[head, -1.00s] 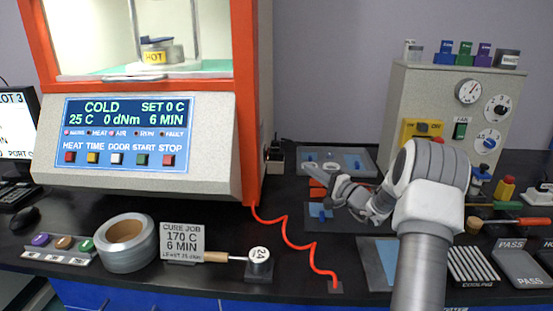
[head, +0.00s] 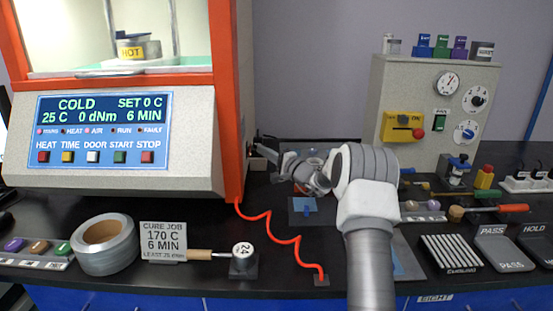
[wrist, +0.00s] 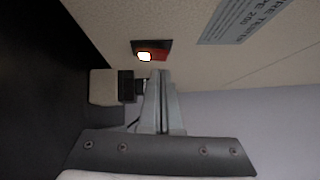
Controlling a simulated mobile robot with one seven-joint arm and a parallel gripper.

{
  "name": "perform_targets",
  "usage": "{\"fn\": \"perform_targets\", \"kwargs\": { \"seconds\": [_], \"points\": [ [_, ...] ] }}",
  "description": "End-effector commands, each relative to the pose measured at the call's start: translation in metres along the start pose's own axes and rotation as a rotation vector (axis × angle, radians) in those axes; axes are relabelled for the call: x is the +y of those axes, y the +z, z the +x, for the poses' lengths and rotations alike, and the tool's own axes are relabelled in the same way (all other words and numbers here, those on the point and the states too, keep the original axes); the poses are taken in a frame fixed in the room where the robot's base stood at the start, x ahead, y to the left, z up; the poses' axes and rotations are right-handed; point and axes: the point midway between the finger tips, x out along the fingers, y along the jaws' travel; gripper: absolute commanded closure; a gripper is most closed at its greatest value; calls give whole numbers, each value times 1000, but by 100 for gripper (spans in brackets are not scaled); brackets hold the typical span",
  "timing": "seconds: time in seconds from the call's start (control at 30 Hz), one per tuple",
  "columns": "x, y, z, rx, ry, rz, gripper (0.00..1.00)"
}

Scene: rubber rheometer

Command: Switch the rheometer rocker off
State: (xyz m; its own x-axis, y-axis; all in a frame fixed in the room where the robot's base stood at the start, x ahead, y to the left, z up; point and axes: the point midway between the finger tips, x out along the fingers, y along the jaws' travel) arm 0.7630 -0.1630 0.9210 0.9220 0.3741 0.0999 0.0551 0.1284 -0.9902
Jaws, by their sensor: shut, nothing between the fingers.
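The rheometer (head: 110,190) stands at the left in the head view, with a lit blue display. Its rocker (wrist: 150,50) shows in the wrist view as a small red switch with a bright glowing end, in a dark frame on the beige side panel. The head view does not clearly show the rocker. My gripper (wrist: 162,72) is shut and empty, with its fingertips just below the rocker in the wrist picture. I cannot tell whether they touch the panel. In the head view my gripper (head: 262,149) is beside the rheometer's right side.
A pale block with a black plug-like part (wrist: 105,87) lies close left of my fingers. A red coiled cord (head: 280,240) runs over the bench in front. A beige control box (head: 440,110) stands at the back right. A weight (head: 243,257) is near the front edge.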

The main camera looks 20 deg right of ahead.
Motion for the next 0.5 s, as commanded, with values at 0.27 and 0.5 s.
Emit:
{"fn": "perform_targets", "kwargs": {
  "seconds": [0.27,0.5],
  "points": [
    [1,10,10,2,1,-1,100],
    [0,10,10,2,1,-1,100]
  ]
}}
